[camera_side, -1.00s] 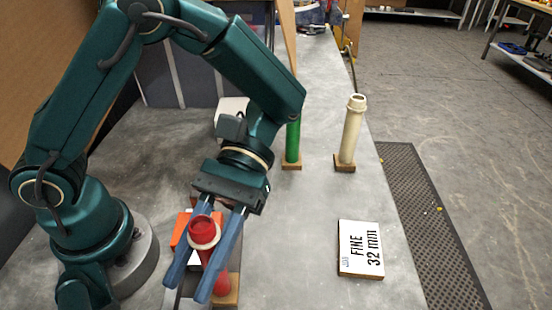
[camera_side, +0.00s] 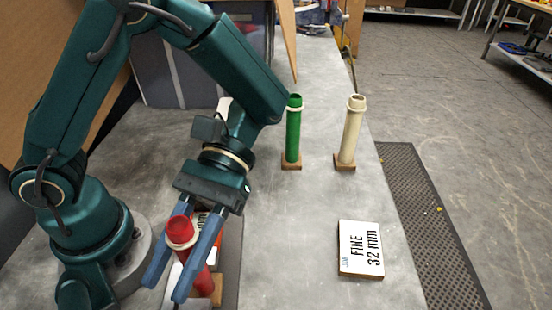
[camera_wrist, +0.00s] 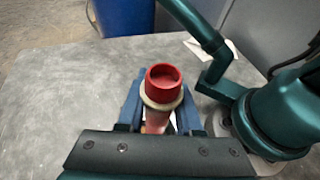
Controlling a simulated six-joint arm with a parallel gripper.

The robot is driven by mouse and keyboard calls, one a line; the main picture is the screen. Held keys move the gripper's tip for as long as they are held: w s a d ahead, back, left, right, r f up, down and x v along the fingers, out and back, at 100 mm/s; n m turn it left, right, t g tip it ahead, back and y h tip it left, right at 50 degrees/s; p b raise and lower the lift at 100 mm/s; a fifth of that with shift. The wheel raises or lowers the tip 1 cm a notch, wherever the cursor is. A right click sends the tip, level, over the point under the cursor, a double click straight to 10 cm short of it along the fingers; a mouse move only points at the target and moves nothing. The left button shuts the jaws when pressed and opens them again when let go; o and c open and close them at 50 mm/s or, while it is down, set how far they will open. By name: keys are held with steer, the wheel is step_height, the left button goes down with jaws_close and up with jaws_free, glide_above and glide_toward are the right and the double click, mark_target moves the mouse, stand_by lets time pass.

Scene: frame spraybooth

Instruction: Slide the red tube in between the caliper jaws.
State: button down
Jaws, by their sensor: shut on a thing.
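The red tube (camera_side: 200,278) with a cream ring near its top stands between the two blue fingers of my gripper (camera_side: 166,287), which is shut on it. In the wrist view the tube's open red top (camera_wrist: 163,82) shows between the fingers (camera_wrist: 160,112). A wooden foot (camera_side: 218,290) shows by the tube's lower end. An orange and white piece with dark lettering (camera_side: 205,222) is just behind the tube, partly hidden by my gripper; it may be part of the caliper. I cannot make out the caliper jaws, or whether the tube is between them.
A green tube (camera_side: 293,135) and a cream tube (camera_side: 350,135) stand on wooden feet farther back. A dark grey strip (camera_side: 232,250) runs beside the red tube. The grey bench between is clear.

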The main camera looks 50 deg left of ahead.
mark_target(189, 225)
steer(key=shift+s+a, duration=0.15)
steer(key=shift+s, duration=0.1)
steer(key=c, duration=0.5)
jaws_free()
steer(key=shift+v, duration=2.6)
